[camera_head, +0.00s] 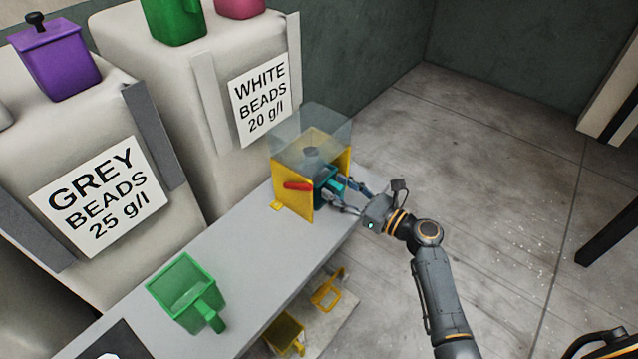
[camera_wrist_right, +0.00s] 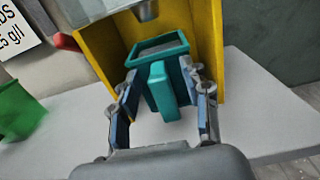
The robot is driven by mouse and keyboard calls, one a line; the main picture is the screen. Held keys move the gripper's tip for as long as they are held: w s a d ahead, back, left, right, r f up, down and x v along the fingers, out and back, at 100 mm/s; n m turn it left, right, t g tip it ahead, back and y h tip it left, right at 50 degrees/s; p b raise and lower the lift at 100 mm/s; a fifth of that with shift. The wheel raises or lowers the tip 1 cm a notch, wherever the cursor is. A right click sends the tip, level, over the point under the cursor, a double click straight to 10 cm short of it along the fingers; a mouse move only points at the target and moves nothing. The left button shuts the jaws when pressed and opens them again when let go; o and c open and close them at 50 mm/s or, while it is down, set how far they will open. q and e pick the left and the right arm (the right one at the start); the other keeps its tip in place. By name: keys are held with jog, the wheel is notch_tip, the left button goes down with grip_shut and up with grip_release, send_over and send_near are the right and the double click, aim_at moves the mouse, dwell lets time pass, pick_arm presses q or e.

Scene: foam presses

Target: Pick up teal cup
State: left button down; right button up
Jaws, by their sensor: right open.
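The teal cup (camera_head: 322,190) stands inside a yellow dispenser (camera_head: 292,178) on the grey bench, partly hidden by the dispenser's side wall. In the right wrist view the square teal cup (camera_wrist_right: 157,50) sits under a grey nozzle, with its upright handle (camera_wrist_right: 161,90) facing me. My right gripper (camera_head: 343,196) reaches in at the dispenser's open front. In the wrist view its fingers (camera_wrist_right: 163,98) are open on either side of the handle, with a gap visible on each side.
A green cup (camera_head: 187,290) stands on the bench (camera_head: 245,245) at the lower left. A red lever (camera_head: 297,186) and clear cover (camera_head: 312,135) are on the dispenser. Yellow cups (camera_head: 286,333) sit on a lower shelf. Bead sacks (camera_head: 215,165) stand behind; the floor at right is mostly clear.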

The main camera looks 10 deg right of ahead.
jog(key=shift+w+a, duration=0.2)
jog(key=shift+w, duration=0.1)
grip_shut()
jog(key=shift+r, duration=0.15)
